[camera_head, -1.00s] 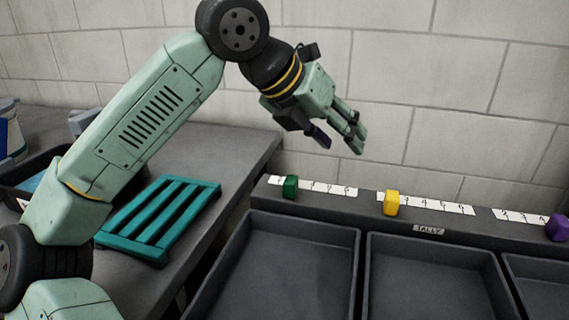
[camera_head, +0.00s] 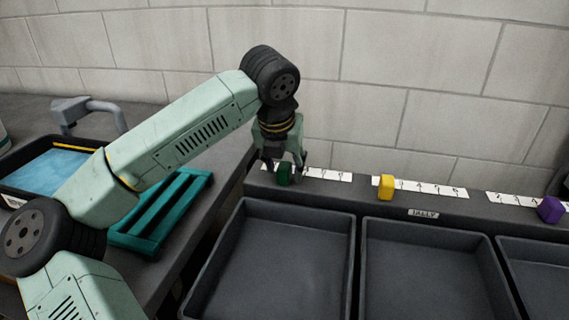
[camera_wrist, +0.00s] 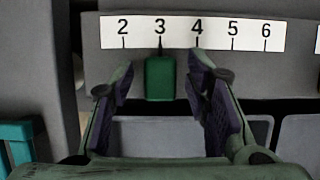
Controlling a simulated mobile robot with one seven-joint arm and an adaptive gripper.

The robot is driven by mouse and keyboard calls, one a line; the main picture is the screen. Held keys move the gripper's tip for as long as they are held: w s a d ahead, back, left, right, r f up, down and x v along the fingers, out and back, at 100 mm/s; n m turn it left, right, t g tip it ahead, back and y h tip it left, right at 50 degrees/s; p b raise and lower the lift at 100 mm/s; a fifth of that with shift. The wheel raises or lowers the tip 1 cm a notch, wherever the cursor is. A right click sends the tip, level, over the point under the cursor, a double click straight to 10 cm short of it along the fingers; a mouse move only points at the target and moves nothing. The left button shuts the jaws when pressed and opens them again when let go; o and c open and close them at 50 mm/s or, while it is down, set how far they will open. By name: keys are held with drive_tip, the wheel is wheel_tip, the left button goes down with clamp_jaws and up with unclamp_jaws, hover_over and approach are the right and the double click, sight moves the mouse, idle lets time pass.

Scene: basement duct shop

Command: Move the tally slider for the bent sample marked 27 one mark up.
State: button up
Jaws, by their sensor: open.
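The tally rail (camera_head: 370,200) carries several sliders along white number strips. The green slider (camera_wrist: 160,80) sits at the 3 mark of its strip (camera_wrist: 185,33), which reads 2 to 6 in the wrist view; the slider also shows in the head view (camera_head: 284,175). My gripper (camera_wrist: 162,72) is open, with one finger on each side of the green slider and visible gaps between. The yellow slider (camera_head: 386,187) and purple slider (camera_head: 550,209) are farther right on their own strips. No sample marked 27 is visible.
Empty dark trays (camera_head: 243,250) stand in front of the rail, below a TALLY label (camera_head: 423,213). A teal slatted rack (camera_head: 150,240) and a black tray with a blue surface (camera_head: 90,147) lie on the left bench. A block wall (camera_head: 400,60) stands close behind.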

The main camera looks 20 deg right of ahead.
drive_tip(key=shift+f, duration=0.25)
drive_tip(key=shift+c, duration=0.5)
clamp_jaws()
